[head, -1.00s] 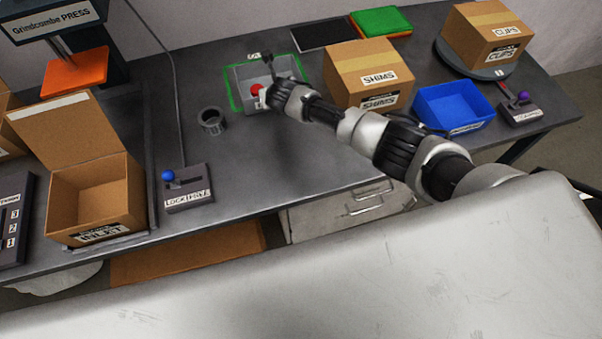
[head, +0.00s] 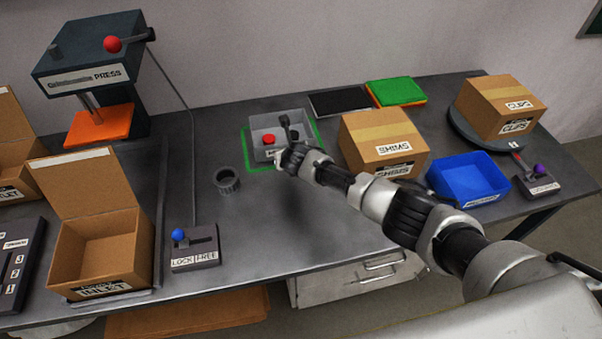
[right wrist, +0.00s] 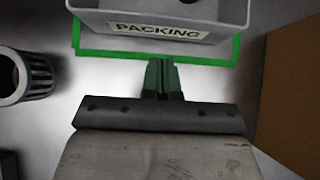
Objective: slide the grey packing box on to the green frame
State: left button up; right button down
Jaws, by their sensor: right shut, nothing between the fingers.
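The grey packing box (head: 297,152) stands inside the green frame (head: 318,140) on the table. Its PACKING label (right wrist: 158,30) faces my right gripper in the right wrist view. Green strips show along its near side and right side in the head view; the far side is hidden. A red knob-like part (head: 268,139) and a dark lever-like part show in the box. My right gripper (right wrist: 161,66) is shut and empty, just in front of the box's near wall, its fingertips near the frame's near strip. A small gap seems to separate them from the box. My left gripper is out of view.
The SHIMS carton (head: 385,148) stands close to the right of the frame, the grey cup (head: 228,180) to its left. A lever unit (head: 193,250) with a blue knob is at the front edge. A blue bin (head: 468,181) is farther right. Table in front of the frame is clear.

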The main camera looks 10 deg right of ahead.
jog(key=v, duration=1)
jog(key=s+a+f+m+g+y, duration=0.1)
jog(key=s+a+m, duration=0.1)
jog(key=s+m, duration=0.55)
jog(key=s+a+f+m+g+y, duration=0.1)
jog(key=s+a+m, duration=0.1)
jog(key=s+m, duration=0.55)
jog(key=s+d+r+m+g+h, duration=0.1)
jog(key=s+d+r+m+g, duration=0.1)
jog(key=s+d+m, duration=0.7)
jog(key=s+d+r+m+g+h, duration=0.1)
jog(key=s+d+m, duration=0.5)
jog(key=s+m, duration=0.55)
notch_tip(320, 180, down, 27)
jog(key=s+n+g, duration=0.1)
jog(key=s+g, duration=0.1)
pick_arm(q)
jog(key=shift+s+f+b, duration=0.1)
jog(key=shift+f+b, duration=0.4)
jog(key=shift+b, duration=0.4)
pick_arm(e)
jog(key=s+d+f, duration=0.2)
jog(key=s+f, duration=1.4)
jog(key=f, duration=0.1)
jog(key=shift+d+g, duration=0.2)
jog(key=shift+g, duration=0.2)
